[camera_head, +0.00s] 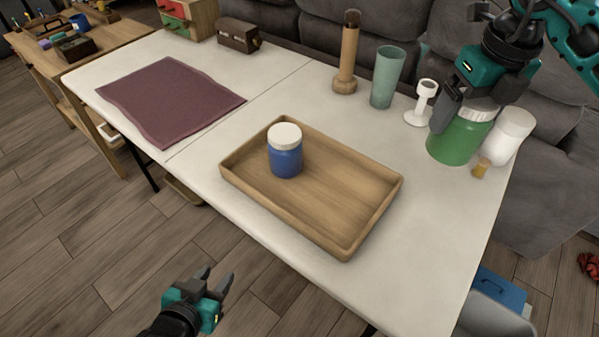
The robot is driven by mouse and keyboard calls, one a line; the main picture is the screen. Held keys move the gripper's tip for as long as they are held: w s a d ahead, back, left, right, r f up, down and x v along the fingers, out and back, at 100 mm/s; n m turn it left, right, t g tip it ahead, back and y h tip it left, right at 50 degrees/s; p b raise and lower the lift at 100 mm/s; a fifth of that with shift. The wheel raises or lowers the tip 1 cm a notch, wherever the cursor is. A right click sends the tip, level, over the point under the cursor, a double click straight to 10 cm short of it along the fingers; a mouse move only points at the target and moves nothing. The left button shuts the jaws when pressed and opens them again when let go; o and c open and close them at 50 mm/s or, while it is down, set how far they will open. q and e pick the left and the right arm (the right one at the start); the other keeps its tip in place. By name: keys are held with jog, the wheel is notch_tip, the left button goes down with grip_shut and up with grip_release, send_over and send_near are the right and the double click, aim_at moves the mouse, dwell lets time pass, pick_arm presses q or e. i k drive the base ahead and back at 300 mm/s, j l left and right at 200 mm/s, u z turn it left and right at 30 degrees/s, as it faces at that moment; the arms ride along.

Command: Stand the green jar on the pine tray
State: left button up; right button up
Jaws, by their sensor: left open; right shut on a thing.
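The green jar (459,142) stands upright at the right end of the white table. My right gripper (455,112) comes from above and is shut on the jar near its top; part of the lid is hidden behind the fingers. The jar appears to rest on the table, though its base is hard to judge. The pine tray (366,235) lies in the middle of the table. A blue jar (286,160) with a white lid stands in its left part. My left gripper (219,278) is open and empty, in front of the table's near edge.
Close to the green jar stand a white jar (508,137), a small amber item (481,169) and a white goblet-like cup (421,104). Farther back are a green tumbler (387,78) and a wooden mill (347,57). A maroon mat (170,100) lies at left. The tray's right part is empty.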

aim_at(333, 196)
jog(key=i+j, duration=0.1)
jog(key=j, duration=0.3)
jog(key=i+j+z, duration=0.1)
jog(key=j, duration=0.3)
jog(key=i+j, duration=0.1)
jog(key=j, duration=0.25)
